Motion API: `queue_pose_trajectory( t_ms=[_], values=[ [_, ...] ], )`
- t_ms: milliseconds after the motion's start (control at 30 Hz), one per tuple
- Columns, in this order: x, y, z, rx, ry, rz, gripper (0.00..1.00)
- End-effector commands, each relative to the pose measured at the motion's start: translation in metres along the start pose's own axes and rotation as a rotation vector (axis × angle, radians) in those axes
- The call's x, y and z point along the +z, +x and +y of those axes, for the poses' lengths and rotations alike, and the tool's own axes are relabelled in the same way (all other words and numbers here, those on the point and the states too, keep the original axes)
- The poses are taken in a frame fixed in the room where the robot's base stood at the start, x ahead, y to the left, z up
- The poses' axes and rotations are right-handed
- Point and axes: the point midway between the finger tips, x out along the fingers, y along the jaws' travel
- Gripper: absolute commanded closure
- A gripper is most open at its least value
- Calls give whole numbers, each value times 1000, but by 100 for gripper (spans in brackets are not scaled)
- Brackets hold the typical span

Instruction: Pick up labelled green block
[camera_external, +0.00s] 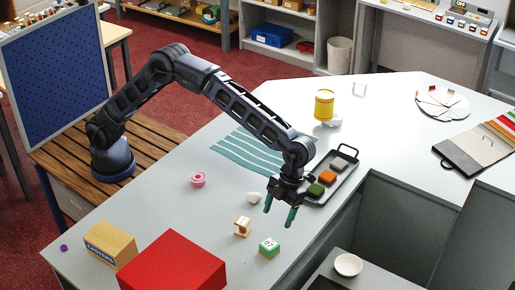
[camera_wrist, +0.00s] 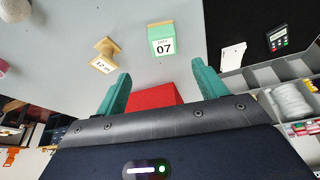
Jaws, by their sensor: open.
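The labelled green block (camera_external: 269,246) stands on the pale counter. In the wrist view the green block (camera_wrist: 161,40) is at top centre, with a white label reading 07 on its face. My gripper (camera_external: 279,212) is open and empty, with green fingers pointing down. It is above the counter, up and slightly right of the block in the external view. In the wrist view the open fingers (camera_wrist: 160,78) sit to either side below the block, apart from it.
A labelled wooden spool (camera_external: 242,227) stands left of the block, with a white rounded object (camera_external: 253,197) behind. A large red box (camera_external: 172,268) is at front left, beside a cardboard box (camera_external: 110,245). A black tray (camera_external: 345,172) holds coloured blocks. The counter edge lies to the right.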

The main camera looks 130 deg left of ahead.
Motion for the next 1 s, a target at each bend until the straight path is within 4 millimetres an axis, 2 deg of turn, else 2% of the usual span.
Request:
queue_pose_trajectory(
  t_ms=[100,233,367,600,867,1000],
  values=[
    [7,10,-9,5,31,13,29],
    [9,16,-11,7,44,17,29],
    [9,27,-11,7,44,17,29],
    [8,61,-10,8,42,18,29],
    [6,76,-10,8,43,16,29],
    [1,94,-8,9,43,17,29]
  ],
)
